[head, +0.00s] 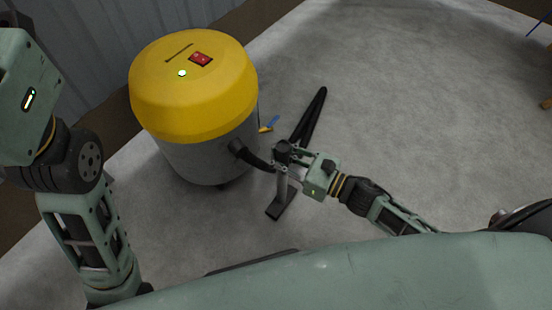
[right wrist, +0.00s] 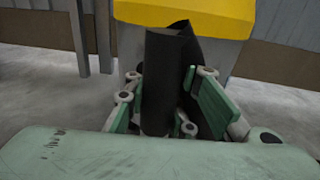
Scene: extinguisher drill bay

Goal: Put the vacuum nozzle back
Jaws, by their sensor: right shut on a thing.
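The vacuum is a grey drum (head: 205,158) with a yellow lid (head: 195,95); the lid shows at the top of the right wrist view (right wrist: 190,15). The vacuum nozzle (head: 282,200) is a grey tube with a flat dark foot, right of the drum, roughly upright. A dark hose (head: 252,159) runs from the drum towards its top. My right gripper (head: 288,158) is shut on the nozzle near its top. In the right wrist view a dark tube (right wrist: 163,85) stands between the fingers. My left arm shows at the left, but its fingertips are out of view.
A long black piece (head: 312,115) lies or leans behind the nozzle; I cannot tell which. Small blue and yellow items (head: 268,125) lie beside the drum. A corrugated wall (head: 85,50) stands at the left. The grey floor (head: 420,100) to the right is mostly clear.

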